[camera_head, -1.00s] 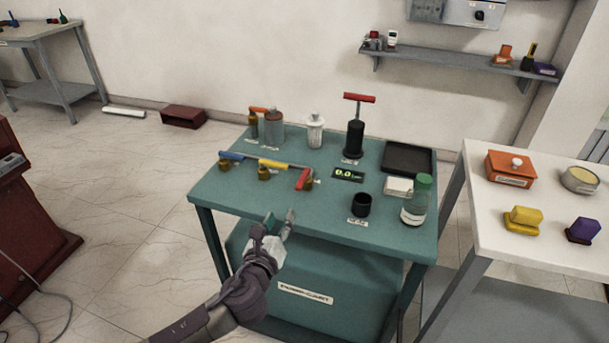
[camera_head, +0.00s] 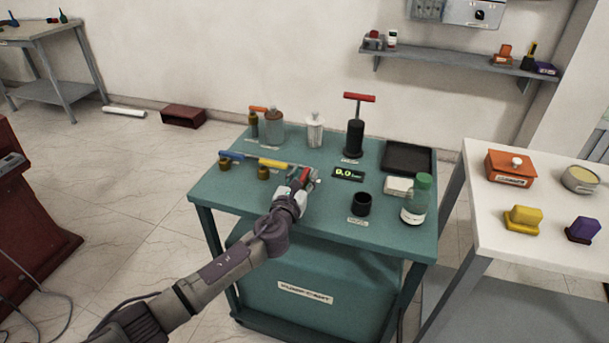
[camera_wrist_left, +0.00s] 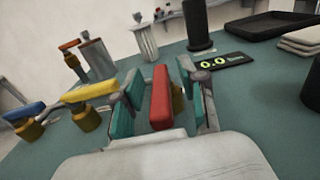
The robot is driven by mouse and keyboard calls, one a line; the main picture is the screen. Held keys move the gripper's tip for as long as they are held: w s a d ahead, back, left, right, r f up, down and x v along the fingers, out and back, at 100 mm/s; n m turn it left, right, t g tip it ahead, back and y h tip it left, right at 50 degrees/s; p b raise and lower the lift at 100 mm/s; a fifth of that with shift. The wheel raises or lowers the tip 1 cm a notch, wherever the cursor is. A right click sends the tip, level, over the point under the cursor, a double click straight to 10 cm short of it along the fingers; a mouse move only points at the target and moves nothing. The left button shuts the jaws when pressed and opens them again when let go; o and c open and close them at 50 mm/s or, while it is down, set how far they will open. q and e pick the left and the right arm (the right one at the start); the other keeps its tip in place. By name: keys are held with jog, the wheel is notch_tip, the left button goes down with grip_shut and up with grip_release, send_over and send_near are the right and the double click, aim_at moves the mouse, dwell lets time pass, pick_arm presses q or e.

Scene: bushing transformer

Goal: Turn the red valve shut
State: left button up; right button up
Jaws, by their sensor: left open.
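The red valve handle (camera_wrist_left: 161,98) stands between the two teal-padded fingers of my left gripper (camera_wrist_left: 158,100) in the left wrist view. The fingers are open, with a gap visible on the left of the handle; contact on the right is hard to tell. The brass valve body shows partly behind the handle. In the head view my left gripper (camera_head: 299,178) covers most of the red valve (camera_head: 304,174) at the right end of the valve row. My right gripper is in neither view.
The yellow valve handle (camera_head: 275,163) and blue valve handle (camera_head: 231,155) lie left of the red one. A digital display (camera_head: 348,174) reading 0.0, a black pump (camera_head: 355,138) with a red T-handle, a black cup (camera_head: 361,204) and a green-capped bottle (camera_head: 416,199) stand on the green cart (camera_head: 325,225).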

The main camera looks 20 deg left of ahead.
pick_arm(q)
jog(key=shift+w, duration=0.45)
jog(key=shift+c, duration=0.4)
grip_shut()
